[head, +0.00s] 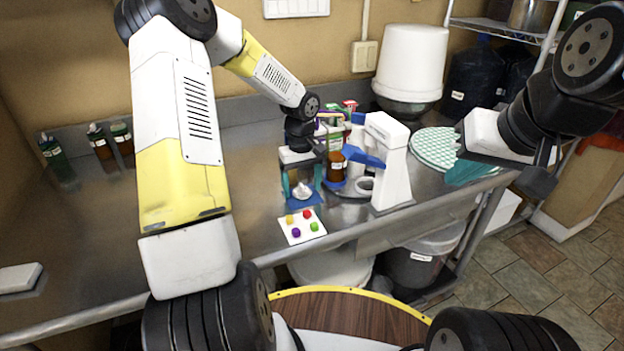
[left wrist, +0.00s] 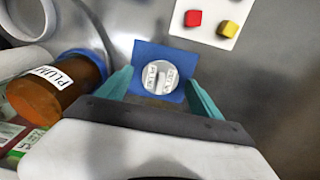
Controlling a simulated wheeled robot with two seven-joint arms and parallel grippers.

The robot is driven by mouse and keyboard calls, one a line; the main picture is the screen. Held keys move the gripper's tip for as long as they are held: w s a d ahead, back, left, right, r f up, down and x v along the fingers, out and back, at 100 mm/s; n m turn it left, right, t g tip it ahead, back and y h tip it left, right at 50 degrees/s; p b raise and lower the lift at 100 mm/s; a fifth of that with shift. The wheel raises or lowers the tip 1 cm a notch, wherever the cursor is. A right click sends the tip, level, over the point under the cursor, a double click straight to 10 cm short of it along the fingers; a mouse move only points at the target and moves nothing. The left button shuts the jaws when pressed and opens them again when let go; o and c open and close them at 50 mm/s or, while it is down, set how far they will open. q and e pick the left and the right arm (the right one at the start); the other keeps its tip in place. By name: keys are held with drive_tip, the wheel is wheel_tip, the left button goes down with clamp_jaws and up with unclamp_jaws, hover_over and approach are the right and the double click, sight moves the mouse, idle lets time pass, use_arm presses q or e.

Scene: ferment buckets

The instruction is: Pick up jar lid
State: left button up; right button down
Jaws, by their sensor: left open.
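The jar lid (head: 302,191) is a small round white disc with a raised grip bar and dark lettering. It lies on a blue square (head: 292,200) on the steel counter. In the left wrist view, the lid (left wrist: 160,77) is centred between my fingertips, with the blue square (left wrist: 147,49) around it. My left gripper (head: 302,184) points down over the lid. Its teal fingers are apart, one on each side, with visible gaps to the lid. My right gripper (head: 472,172) is at the right, by the counter edge; its finger opening is unclear.
A white card (head: 302,235) with coloured cubes lies in front of the lid. A brown bottle (head: 337,165), labelled PLUM in the left wrist view (left wrist: 58,88), stands close by on the right. A white stand (head: 392,165) and checkered pieces (head: 433,147) are further right. The left counter is mostly clear.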

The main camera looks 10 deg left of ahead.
use_arm(q)
drive_tip(key=c, duration=1.4)
